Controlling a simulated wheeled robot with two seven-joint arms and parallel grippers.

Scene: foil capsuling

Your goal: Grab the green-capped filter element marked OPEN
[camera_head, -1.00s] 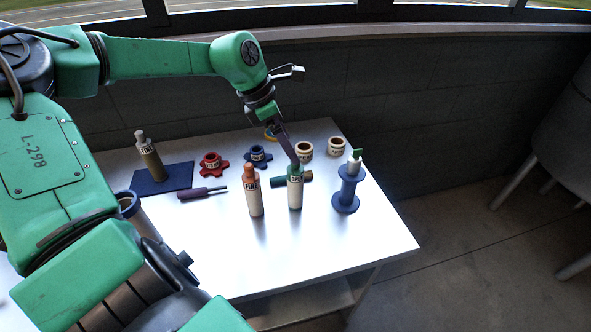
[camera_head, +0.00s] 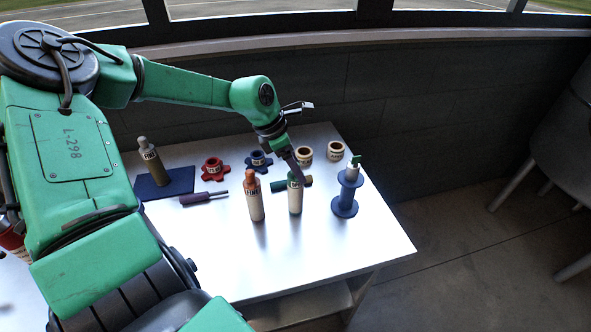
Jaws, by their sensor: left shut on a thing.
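The green-capped filter element (camera_head: 295,199) stands upright on the white table, a pale bottle-like cylinder. Its cap and label are now mostly hidden by my gripper. My left gripper (camera_head: 297,177) comes down from above and is shut on its top. An orange-capped element (camera_head: 254,200) with a label stands upright just left of it. A grey-capped brown element (camera_head: 152,164) stands on the dark blue mat (camera_head: 178,185) at the back left. My right gripper is not in view.
A dark green piece (camera_head: 306,182) lies close behind the held element. A blue spool stand (camera_head: 345,196) is to the right. Red (camera_head: 214,169) and blue (camera_head: 258,162) knobs, tan rings (camera_head: 335,150) and a purple-handled tool (camera_head: 200,198) lie around. The table front (camera_head: 290,255) is clear.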

